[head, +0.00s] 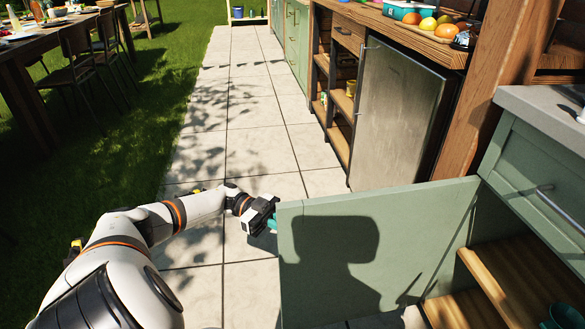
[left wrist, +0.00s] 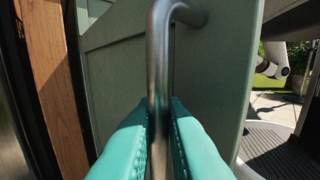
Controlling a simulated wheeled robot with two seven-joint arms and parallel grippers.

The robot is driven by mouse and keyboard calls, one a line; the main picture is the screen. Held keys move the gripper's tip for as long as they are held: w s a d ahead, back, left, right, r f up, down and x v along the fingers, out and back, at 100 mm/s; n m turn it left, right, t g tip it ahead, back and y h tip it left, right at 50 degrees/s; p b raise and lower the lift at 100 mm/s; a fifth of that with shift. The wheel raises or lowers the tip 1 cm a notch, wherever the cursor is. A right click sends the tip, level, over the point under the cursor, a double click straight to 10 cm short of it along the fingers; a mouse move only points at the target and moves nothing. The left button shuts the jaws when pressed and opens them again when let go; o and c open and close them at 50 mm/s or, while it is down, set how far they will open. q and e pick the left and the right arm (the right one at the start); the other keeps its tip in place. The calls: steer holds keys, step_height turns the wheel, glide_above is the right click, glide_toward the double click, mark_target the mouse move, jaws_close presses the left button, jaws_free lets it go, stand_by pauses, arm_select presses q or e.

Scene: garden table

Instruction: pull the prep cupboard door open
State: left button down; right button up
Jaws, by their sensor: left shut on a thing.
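The sage-green prep cupboard door (head: 425,215) stands swung out wide from its cupboard, across the paving. Wooden shelves (head: 520,275) show inside the opening. My left gripper (head: 271,223) is at the door's free edge, its fingertips partly hidden behind the panel in the head view. In the left wrist view its teal fingers (left wrist: 160,130) are shut around the upright bar of the metal handle (left wrist: 158,75), with the green door panel (left wrist: 215,90) behind it. The handle is hidden in the head view. My right gripper is not in view.
A grey metal fridge door (head: 395,110) stands beyond the open door, next to a wooden post (head: 480,105). A green drawer (head: 545,180) is above the opening. Paving (head: 245,130) runs clear to the back. A dining table (head: 50,50) with chairs stands on the grass at left.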

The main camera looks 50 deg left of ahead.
arm_select(q)
steer(key=shift+w+a+f, duration=0.1)
steer(key=shift+w+a, duration=0.25)
steer(key=c, duration=1.6)
jaws_free()
steer(key=shift+w+d, duration=0.1)
steer(key=shift+o, duration=0.2)
